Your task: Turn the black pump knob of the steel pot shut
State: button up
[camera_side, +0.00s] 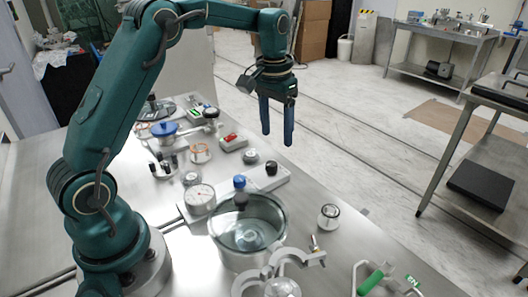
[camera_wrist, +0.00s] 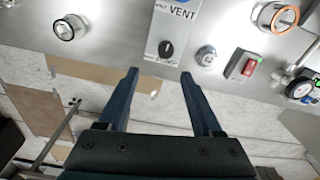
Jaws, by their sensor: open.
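A black knob (camera_side: 271,169) stands on a pale plate at the table's far edge. In the wrist view the black knob (camera_wrist: 166,48) sits below the word VENT, with small lettering beside it that I cannot read. I cannot tell for sure that it is the pump knob. A pot with a clear top (camera_side: 246,240) stands nearer the camera, a blue-capped part above it. My gripper (camera_side: 277,138) is open and empty, pointing down, above and beyond the knob. In the wrist view my gripper (camera_wrist: 159,72) has its fingertips just below the knob in the picture, apart from it.
A red switch (camera_side: 233,142) and a small round fitting (camera_side: 250,157) stand left of the knob. A dial gauge (camera_side: 200,198) and a small round device (camera_side: 329,216) stand on the table too. A green-handled part (camera_side: 371,282) is at the front. Open floor lies beyond the edge.

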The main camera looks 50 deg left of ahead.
aim_at(272, 163)
jog(key=shift+g, duration=0.5)
jog(key=f, duration=0.2)
jog(key=a+f, duration=0.1)
jog(key=f, duration=0.1)
jog(key=shift+s, duration=0.2)
jog(key=shift+f, duration=2.2)
grip_shut()
